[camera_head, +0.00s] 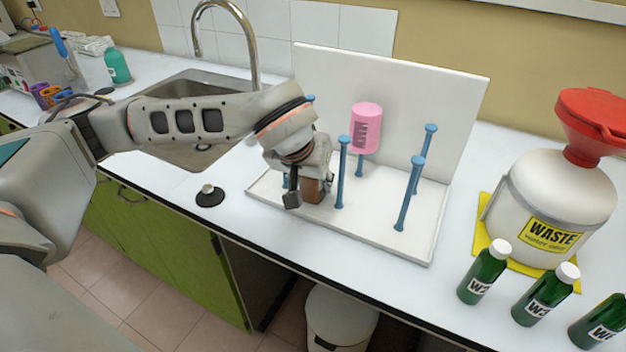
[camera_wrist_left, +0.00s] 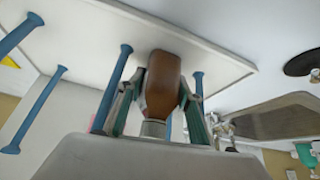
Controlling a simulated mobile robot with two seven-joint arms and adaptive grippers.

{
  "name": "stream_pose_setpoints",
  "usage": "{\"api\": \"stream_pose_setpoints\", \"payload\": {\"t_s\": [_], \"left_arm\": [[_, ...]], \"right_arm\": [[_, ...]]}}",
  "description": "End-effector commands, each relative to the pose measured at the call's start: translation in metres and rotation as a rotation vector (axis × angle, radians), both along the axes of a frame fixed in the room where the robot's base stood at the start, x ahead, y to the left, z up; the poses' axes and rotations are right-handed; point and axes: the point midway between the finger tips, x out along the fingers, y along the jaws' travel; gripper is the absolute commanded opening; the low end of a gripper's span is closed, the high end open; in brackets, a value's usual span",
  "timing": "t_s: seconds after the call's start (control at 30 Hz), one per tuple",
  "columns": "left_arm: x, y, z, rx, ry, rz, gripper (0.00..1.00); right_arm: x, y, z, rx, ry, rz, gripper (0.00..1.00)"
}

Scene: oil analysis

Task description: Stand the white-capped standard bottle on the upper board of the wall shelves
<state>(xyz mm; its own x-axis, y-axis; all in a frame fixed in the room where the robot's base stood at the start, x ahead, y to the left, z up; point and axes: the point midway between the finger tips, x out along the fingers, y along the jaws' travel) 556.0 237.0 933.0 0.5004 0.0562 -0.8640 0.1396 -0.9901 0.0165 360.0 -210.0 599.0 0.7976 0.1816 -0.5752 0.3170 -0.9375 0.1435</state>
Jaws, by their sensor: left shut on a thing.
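My left gripper (camera_head: 303,194) is shut on a brown bottle (camera_head: 314,189) at the white drying rack (camera_head: 430,240), among its blue pegs. In the left wrist view, the two fingers of the left gripper (camera_wrist_left: 160,100) grip the bottle (camera_wrist_left: 163,78) from both sides. A pale cap or neck (camera_wrist_left: 153,128) shows at its near end, partly hidden by the gripper body. I cannot tell whether the bottle touches the rack's tray. My right gripper is not in view. No wall shelves can be made out for certain.
A pink cylinder (camera_head: 366,128) hangs on a rack peg. Right of the rack stand a white waste canister (camera_head: 555,195) with a red funnel (camera_head: 595,115) and several green bottles (camera_head: 484,273). A sink with a tap (camera_head: 228,40) lies behind my left arm. A black disc (camera_head: 209,197) lies left of the rack.

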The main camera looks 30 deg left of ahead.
Motion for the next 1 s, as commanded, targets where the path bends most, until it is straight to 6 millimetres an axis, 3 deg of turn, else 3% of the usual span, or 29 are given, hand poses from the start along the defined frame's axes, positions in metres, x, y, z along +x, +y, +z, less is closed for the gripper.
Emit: {"api": "stream_pose_setpoints", "payload": {"t_s": [0.13, 0.17, 0.57, 1.0], "left_arm": [[0.000, 0.000, -0.003, 0.000, -0.001, 0.000, 0.10], [0.000, 0.000, -0.003, 0.000, 0.000, 0.000, 0.42], [0.000, 0.000, 0.001, 0.000, 0.000, 0.000, 0.42], [-0.038, -0.004, 0.072, 0.001, -0.008, -0.001, 0.42]], "right_arm": [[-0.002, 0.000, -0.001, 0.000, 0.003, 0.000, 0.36], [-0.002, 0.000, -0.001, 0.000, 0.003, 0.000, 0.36], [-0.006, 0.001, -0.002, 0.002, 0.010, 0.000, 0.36], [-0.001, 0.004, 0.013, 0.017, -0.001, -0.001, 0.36]]}}
